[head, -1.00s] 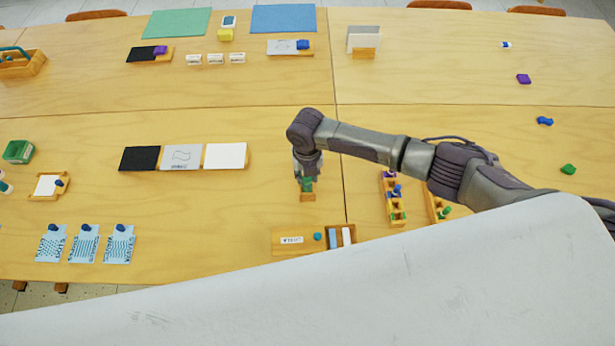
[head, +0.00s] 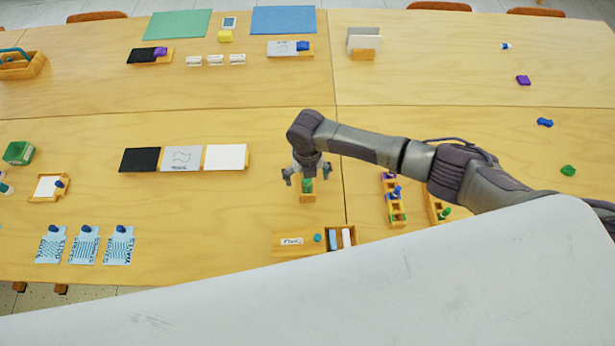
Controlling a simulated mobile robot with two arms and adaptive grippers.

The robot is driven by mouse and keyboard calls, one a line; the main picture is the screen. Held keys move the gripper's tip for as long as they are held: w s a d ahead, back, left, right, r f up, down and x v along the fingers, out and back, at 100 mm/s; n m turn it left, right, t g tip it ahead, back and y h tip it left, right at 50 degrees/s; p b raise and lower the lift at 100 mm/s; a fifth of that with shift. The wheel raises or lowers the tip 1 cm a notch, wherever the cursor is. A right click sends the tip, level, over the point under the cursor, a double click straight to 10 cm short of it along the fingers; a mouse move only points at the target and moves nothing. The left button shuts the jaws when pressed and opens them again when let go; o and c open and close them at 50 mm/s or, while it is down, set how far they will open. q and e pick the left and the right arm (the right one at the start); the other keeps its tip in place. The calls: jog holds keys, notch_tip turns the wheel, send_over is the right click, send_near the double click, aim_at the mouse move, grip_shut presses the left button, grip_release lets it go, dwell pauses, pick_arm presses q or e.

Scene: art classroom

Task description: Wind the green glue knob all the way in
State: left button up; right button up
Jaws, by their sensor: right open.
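The green glue knob (head: 308,186) stands upright at a small wooden holder (head: 307,198) near the middle of the table. My right gripper (head: 308,180) points down right over it. Its fingers are spread to either side of the knob and look apart from it. The gripper body hides the upper side of the knob and its surroundings. My left gripper is not in view.
A wooden tray (head: 283,251) with a label, a teal knob and small blocks lies just in front of the holder. Wooden racks (head: 397,214) with coloured pieces stand to the right. Black, grey and white sheets (head: 226,157) lie to the left.

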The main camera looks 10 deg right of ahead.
jog(key=shift+r, duration=0.15)
jog(key=shift+r+p, duration=1.9)
jog(key=shift+r, duration=0.15)
jog(key=shift+r+p, duration=0.55)
jog(key=shift+r, duration=0.3)
jog(key=shift+s+f, duration=0.1)
